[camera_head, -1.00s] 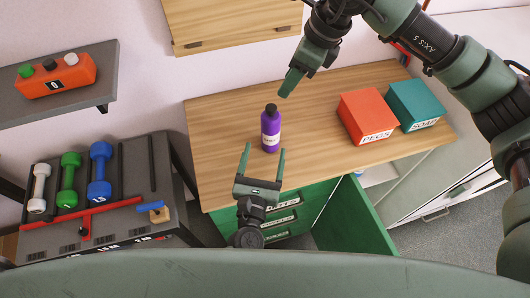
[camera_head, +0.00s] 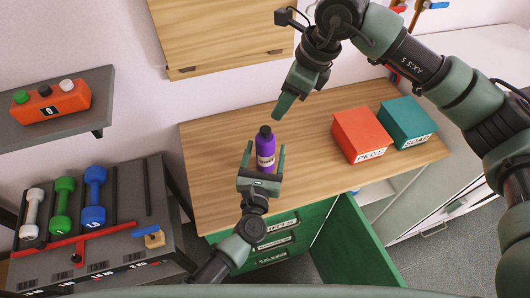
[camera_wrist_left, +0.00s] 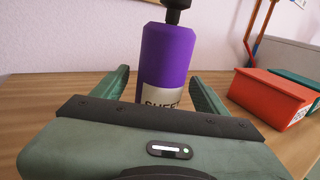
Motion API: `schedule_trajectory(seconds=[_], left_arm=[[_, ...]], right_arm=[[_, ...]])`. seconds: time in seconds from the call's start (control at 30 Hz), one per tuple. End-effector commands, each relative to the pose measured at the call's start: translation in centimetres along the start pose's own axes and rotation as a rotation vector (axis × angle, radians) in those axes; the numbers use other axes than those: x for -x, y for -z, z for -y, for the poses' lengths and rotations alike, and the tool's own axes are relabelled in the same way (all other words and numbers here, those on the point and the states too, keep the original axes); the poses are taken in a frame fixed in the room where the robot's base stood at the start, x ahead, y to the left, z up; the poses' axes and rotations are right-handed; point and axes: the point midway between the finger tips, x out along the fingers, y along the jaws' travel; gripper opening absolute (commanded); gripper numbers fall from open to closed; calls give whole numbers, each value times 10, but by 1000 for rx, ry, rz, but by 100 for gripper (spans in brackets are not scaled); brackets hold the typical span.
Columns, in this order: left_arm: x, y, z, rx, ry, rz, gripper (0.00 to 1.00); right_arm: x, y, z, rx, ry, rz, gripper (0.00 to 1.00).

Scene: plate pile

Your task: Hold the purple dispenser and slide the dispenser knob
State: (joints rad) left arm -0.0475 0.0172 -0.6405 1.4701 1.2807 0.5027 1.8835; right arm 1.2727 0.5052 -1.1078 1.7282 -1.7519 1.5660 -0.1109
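The purple dispenser (camera_head: 265,146) stands upright on the wooden worktop (camera_head: 215,150). It has a pale label and a dark knob (camera_head: 265,130) on top. My left gripper (camera_head: 267,150) is open, with one finger on each side of the dispenser's body. The left wrist view shows the dispenser (camera_wrist_left: 168,60) between the fingers, with gaps beside it; its base is hidden by the gripper body. My right gripper (camera_head: 281,106) is in the air above and just right of the knob, apart from it. Its fingers look like one wedge from this angle.
A red PEGS box (camera_head: 358,133) and a teal SOAP box (camera_head: 405,122) stand on the worktop to the right. A green cabinet door (camera_head: 350,235) hangs open below. A dumbbell rack (camera_head: 105,225) is at the left. A wooden wall cabinet (camera_head: 222,35) hangs behind.

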Motion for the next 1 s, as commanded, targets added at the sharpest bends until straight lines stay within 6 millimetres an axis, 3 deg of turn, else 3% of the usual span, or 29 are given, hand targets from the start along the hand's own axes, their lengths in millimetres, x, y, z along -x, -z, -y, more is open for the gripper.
schedule_trajectory(seconds=[0.03, 0.2, 0.27, 0.33, 0.57, 0.8, 1.0], left_arm=[[0, 0, 0, 0, 0, 0, 60], [0, 0, 0, -1, 0, 0, 13], [0, 0, 0, -1, 0, 0, 0], [0, 0, 0, -1, 0, 0, 0], [0, 0, 0, -1, 0, 0, 0], [0, 0, 0, -1, 0, 0, 0], [0, 0, 0, -1, 0, -1, 0]], right_arm=[[0, 0, 0, 0, 0, 0, 36], [0, 0, 0, 0, 0, 0, 36], [0, 0, 0, 0, 0, 0, 36], [0, 0, 0, 0, -1, 0, 47], [-20, -6, -20, 56, -110, 99, 47], [-49, -24, -63, 163, -321, 476, 47], [-58, -22, -68, 155, -330, 829, 47]])
